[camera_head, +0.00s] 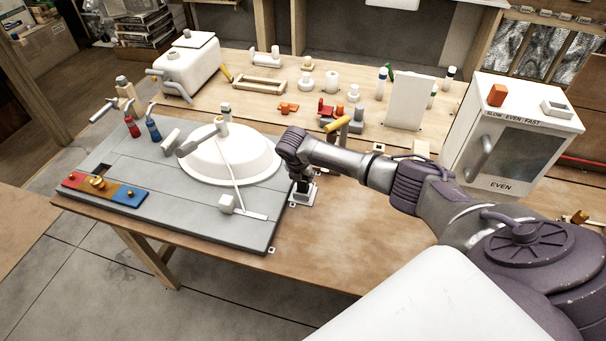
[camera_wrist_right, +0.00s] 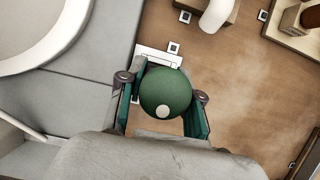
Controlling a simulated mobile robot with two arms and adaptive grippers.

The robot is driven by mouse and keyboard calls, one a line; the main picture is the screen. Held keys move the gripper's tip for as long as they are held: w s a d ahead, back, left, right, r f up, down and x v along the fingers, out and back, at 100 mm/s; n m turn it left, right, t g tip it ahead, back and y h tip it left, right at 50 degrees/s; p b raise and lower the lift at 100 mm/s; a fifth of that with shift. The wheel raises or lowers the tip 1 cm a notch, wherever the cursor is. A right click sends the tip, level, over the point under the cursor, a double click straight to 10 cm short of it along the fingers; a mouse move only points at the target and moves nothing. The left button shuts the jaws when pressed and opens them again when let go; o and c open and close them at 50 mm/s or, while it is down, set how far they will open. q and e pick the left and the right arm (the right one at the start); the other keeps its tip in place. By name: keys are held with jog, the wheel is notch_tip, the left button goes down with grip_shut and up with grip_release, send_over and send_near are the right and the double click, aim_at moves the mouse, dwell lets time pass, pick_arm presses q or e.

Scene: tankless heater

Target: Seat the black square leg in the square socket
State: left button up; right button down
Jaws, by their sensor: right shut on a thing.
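My right gripper (camera_head: 303,188) points down just off the right edge of the grey panel. In the right wrist view my right gripper (camera_wrist_right: 163,108) is shut on a green round-topped thing (camera_wrist_right: 166,88) with a pale dot. I cannot tell whether this is the top of the black square leg. A white plate (camera_wrist_right: 158,57) lies below and beyond it, partly hidden; whether they touch is unclear. A dark square opening (camera_head: 101,170) shows in the panel's left part; I cannot tell whether it is the square socket. My left gripper is not in view.
The grey panel (camera_head: 180,222) carries a white basin (camera_head: 215,165), red and blue bottles (camera_head: 153,131) and a coloured strip (camera_head: 75,180). A white oven-like box (camera_head: 480,140) stands at right. Small parts stand along the table's back. Bare wood (camera_head: 345,235) lies right of the panel.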

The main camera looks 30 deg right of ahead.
dwell(0.3)
jog(key=c, duration=0.7)
grip_release()
jog(key=v, duration=1.2)
jog(key=shift+d, duration=0.1)
